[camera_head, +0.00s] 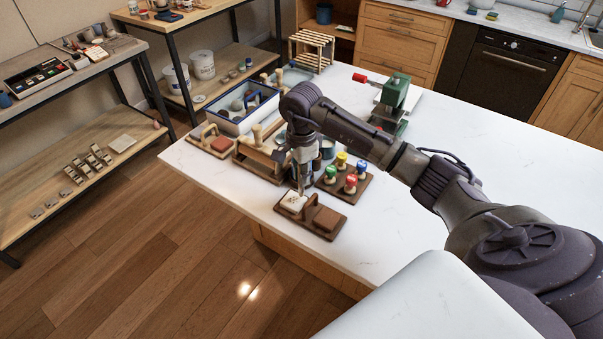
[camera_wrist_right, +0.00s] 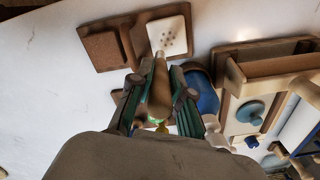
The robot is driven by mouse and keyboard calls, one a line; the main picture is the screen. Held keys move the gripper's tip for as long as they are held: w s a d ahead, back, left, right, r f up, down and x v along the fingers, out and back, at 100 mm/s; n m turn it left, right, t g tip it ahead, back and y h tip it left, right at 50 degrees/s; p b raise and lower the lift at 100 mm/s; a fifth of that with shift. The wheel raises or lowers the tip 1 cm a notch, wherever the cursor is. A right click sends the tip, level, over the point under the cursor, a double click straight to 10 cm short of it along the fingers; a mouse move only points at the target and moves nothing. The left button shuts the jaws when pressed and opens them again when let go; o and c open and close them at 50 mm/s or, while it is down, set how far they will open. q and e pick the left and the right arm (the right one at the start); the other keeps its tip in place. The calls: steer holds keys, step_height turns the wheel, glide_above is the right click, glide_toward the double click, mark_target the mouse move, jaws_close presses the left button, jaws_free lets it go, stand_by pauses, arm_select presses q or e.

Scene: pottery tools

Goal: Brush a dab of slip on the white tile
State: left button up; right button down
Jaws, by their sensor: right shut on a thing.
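The white tile (camera_head: 293,201) with small dark spots lies on a brown wooden board (camera_head: 311,229) beside a red-brown tile (camera_head: 327,219). The white tile also shows at the top of the right wrist view (camera_wrist_right: 169,35). My right gripper (camera_head: 302,178) is above the board and shut on a brush (camera_wrist_right: 160,84) with a tan handle. The brush points down at the white tile, and its tip (camera_wrist_right: 160,55) shows at the tile's near edge. I cannot tell whether it touches. No slip is clearly visible. My left gripper is not in view.
A rack of colour-topped stamps (camera_head: 350,182) stands just right of the board, and a blue cup (camera_wrist_right: 204,92) is close to my fingers. A wooden caddy, a blue-rimmed tray (camera_head: 241,107) and a green press (camera_head: 394,95) stand behind.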

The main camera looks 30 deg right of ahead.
stand_by(0.3)
steer(key=shift+f+b, duration=0.5)
steer(key=shift+f, duration=0.05)
stand_by(0.3)
steer(key=shift+s+f, duration=0.15)
steer(key=shift+s, duration=0.15)
stand_by(1.1)
steer(key=shift+w+d+r+p, duration=0.1)
steer(key=shift+r+p, duration=0.75)
steer(key=shift+r, duration=0.95)
steer(key=shift+w+r+p, duration=0.1)
steer(key=shift+r+p, duration=0.7)
steer(key=shift+r, duration=1)
steer(key=shift+s, duration=0.1)
